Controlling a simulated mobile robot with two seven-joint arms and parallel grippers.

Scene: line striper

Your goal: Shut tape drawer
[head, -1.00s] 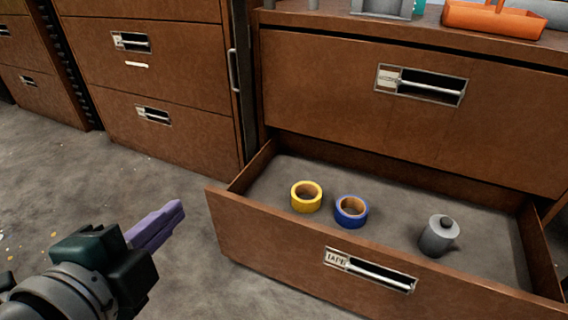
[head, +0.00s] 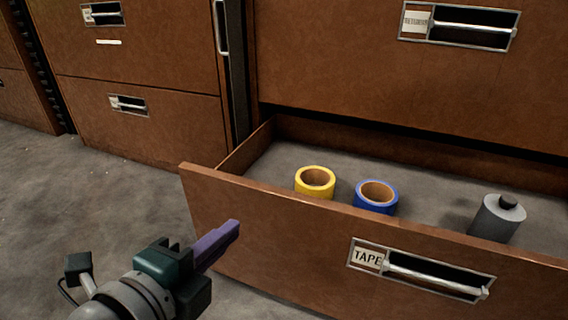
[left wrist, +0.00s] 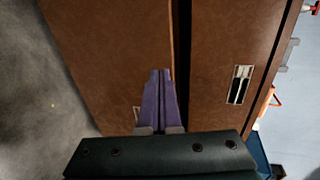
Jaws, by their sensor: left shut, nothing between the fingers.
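The tape drawer (head: 300,235) is the low wooden drawer labelled TAPE, and it stands pulled out from its cabinet. Its front has a metal bar handle (head: 430,275). Inside lie a yellow tape roll (head: 315,181), a blue tape roll (head: 376,197) and a grey canister (head: 497,220). My left gripper (head: 236,228) is shut and empty, in front of the left part of the drawer front; I cannot tell whether it touches. In the left wrist view its purple fingers (left wrist: 159,75) are together, pointing at brown wood. My right gripper is not in view.
A closed upper drawer (head: 370,60) is above the tape drawer. Another closed cabinet (head: 150,75) stands to the left, with a vertical handle (head: 221,28) beside it. The grey floor (head: 90,190) at the left is clear.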

